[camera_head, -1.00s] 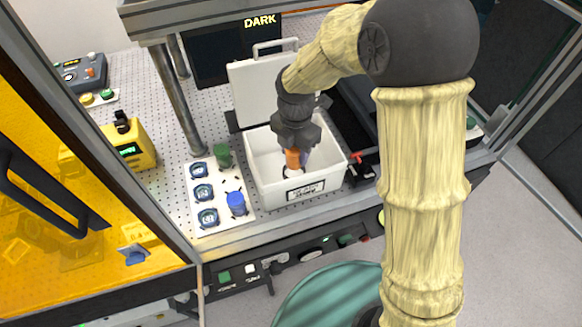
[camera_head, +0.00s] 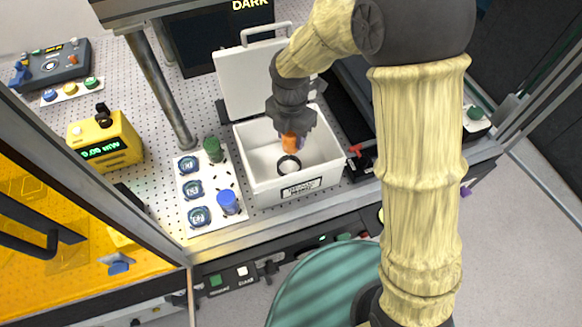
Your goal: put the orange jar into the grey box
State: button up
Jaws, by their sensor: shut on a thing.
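The orange jar (camera_head: 289,143) is held in my gripper (camera_head: 291,135), which points down over the open grey box (camera_head: 295,189). The jar is upright or nearly so, and my gripper hides its upper part. The box is pale grey-white with a label on its front wall, and its lid (camera_head: 247,84) stands open at the back. A dark ring with a pale centre (camera_head: 289,166) lies on the box floor just below the jar. The jar appears above the floor, apart from the ring.
A white plate (camera_head: 229,181) left of the box carries a green jar (camera_head: 213,149), a blue jar (camera_head: 228,202) and several round dark holders. A yellow instrument (camera_head: 106,140) stands farther left. A metal post (camera_head: 161,92) rises behind the plate. A red-handled item (camera_head: 358,152) is right of the box.

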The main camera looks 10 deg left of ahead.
aim_at(289, 150)
jog(key=shift+s+a+f, duration=0.1)
jog(key=shift+s+a, duration=0.2)
jog(key=shift+a, duration=0.05)
jog(key=shift+d+f, duration=0.1)
notch_tip(289, 150, down, 6)
jog(key=shift+w+r+p, duration=0.15)
jog(key=shift+r+p, duration=0.1)
jog(key=shift+p, duration=0.45)
jog(key=shift+f, duration=0.15)
jog(key=shift+f+p, duration=0.55)
jog(key=shift+f, duration=1.45)
